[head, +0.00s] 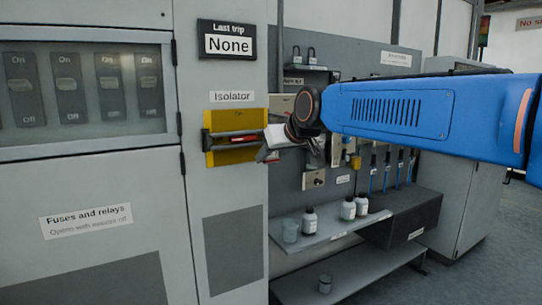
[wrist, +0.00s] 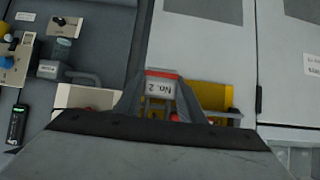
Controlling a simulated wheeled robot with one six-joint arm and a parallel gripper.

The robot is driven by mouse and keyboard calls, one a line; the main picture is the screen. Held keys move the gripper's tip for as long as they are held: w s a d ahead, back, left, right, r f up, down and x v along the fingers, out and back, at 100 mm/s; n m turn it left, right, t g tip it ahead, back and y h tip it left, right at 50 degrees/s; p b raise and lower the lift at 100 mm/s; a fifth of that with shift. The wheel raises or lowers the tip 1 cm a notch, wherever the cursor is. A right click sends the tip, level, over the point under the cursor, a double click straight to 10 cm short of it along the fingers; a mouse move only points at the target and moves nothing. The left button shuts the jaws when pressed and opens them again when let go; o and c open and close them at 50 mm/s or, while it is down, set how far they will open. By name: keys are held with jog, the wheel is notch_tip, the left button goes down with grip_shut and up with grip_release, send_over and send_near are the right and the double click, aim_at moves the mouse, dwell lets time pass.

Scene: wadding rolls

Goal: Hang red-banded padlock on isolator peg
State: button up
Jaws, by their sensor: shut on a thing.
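The padlock (wrist: 160,86) has a grey body, a red band along one edge and a "No. 2" label that reads upside down in the wrist view. My gripper (wrist: 159,97) is shut on it, one finger on each side. In the head view my gripper (head: 276,143) is at the right edge of the yellow isolator plate (head: 226,157), which also shows behind the padlock in the wrist view (wrist: 212,97). A red and dark bar (head: 232,139) crosses the plate. I cannot make out the peg clearly, nor whether the padlock touches it.
Bottles (head: 310,222) and a glass (head: 289,231) stand on a shelf below. The glazed fuse cabinet (head: 85,90) is at left. My blue arm reaches in from the right.

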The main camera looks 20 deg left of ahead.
jog(key=o, duration=1.2)
jog(key=v, duration=1.7)
jog(key=s+d+f+m+h, duration=0.2)
jog(key=d+f, duration=0.4)
jog(key=d, duration=0.4)
jog(key=s+d+f+m+h, duration=0.1)
jog(key=d+f, duration=0.5)
jog(key=d, duration=0.3)
jog(key=s+d+f+m+h, duration=0.2)
jog(key=d+f, duration=0.5)
jog(key=d, duration=0.3)
jog(key=s+d+f+m+h, duration=0.1)
jog(key=s+d+f, duration=0.4)
jog(key=f, duration=0.1)
jog(key=s+d+f+m+g+h, duration=0.1)
jog(key=s+d+f+m, duration=0.1)
jog(key=s+d+f, duration=0.4)
jog(key=s+d+f+m+g+h, duration=0.1)
jog(key=s+d+f+m, duration=0.1)
jog(key=s+d+f, duration=0.3)
jog(key=shift+s+d+f, duration=0.1)
jog(key=shift+s+f, duration=0.1)
jog(key=shift+f, duration=0.6)
jog(key=shift+s+d+f, duration=0.1)
jog(key=shift+s+f, duration=0.05)
jog(key=shift+f, duration=0.65)
